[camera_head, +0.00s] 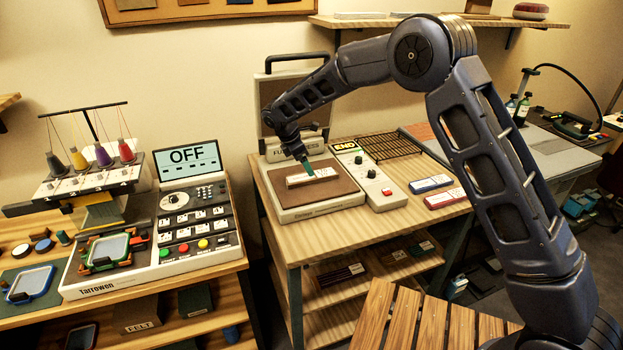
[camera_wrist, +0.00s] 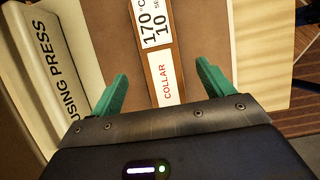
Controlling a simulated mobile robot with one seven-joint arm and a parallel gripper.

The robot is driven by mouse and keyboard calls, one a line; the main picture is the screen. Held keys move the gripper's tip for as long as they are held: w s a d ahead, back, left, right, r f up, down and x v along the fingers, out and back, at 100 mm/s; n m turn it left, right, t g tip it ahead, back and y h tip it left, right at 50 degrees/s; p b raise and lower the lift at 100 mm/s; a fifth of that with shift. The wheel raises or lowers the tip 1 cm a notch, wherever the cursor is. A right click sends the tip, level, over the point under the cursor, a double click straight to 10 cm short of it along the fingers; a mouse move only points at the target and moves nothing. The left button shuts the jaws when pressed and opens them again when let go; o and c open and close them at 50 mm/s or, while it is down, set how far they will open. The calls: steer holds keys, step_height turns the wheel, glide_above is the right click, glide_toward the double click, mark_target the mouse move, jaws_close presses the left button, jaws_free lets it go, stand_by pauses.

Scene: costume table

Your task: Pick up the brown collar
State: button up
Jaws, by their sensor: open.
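The brown collar (camera_head: 326,174) is a narrow strip lying on the brown pad of the fusing press (camera_head: 290,212) in the head view. In the wrist view the collar (camera_wrist: 150,77) runs up the picture between the fingers, with white labels reading "170°C 10" and "COLLAR" in red. My gripper (camera_head: 307,168) is over the collar with its green fingers apart. In the wrist view the gripper (camera_wrist: 162,70) has one finger on each side of the strip, with a gap on both sides. Contact with the pad cannot be told.
The raised press lid (camera_head: 270,92) stands behind. A control box (camera_head: 366,178) is right of the pad, then a dark rack (camera_head: 392,146) and blue (camera_head: 431,183) and red (camera_head: 444,198) labelled strips. An embroidery machine (camera_head: 165,225) reading "OFF" is on the left table.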

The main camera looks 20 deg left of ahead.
mark_target(312, 178)
steer(key=shift+x, duration=2.55)
steer(key=shift+s+a, duration=0.1)
steer(key=c, duration=1.1)
